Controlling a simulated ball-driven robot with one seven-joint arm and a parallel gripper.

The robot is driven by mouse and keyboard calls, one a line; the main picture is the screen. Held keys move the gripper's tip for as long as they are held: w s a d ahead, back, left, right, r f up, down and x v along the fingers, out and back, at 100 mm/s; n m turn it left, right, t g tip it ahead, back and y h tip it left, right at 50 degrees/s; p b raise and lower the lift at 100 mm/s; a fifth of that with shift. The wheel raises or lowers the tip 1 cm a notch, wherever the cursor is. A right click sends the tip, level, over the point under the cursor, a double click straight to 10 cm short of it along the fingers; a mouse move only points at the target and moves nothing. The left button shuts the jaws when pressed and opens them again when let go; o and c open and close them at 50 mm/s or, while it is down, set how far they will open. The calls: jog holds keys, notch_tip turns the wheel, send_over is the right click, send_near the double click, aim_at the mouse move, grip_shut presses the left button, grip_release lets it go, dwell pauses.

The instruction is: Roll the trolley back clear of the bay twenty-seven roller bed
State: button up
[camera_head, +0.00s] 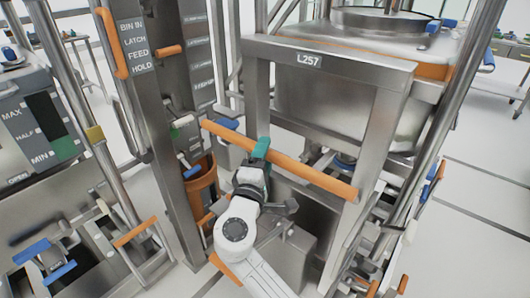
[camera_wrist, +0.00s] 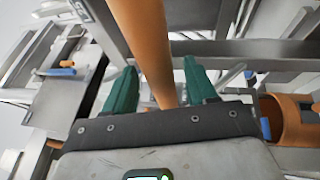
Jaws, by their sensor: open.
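A large steel bin (camera_head: 320,110) with a round lid stands behind that frame. My gripper (camera_head: 260,152) is at the push bar, left of its middle. In the wrist view the green fingers of my gripper (camera_wrist: 160,72) are apart, with the orange bar (camera_wrist: 143,40) passing between them. I cannot tell whether either finger touches the bar. I cannot make out the roller bed or a bay number.
A grey gauge unit (camera_head: 40,115) marked MAX, HALF, MIN is farther left. White floor (camera_head: 480,215) is open at the right.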

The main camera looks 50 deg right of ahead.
jog(key=shift+w+d, duration=0.15)
jog(key=shift+d, duration=0.2)
jog(key=shift+c, duration=0.2)
grip_shut()
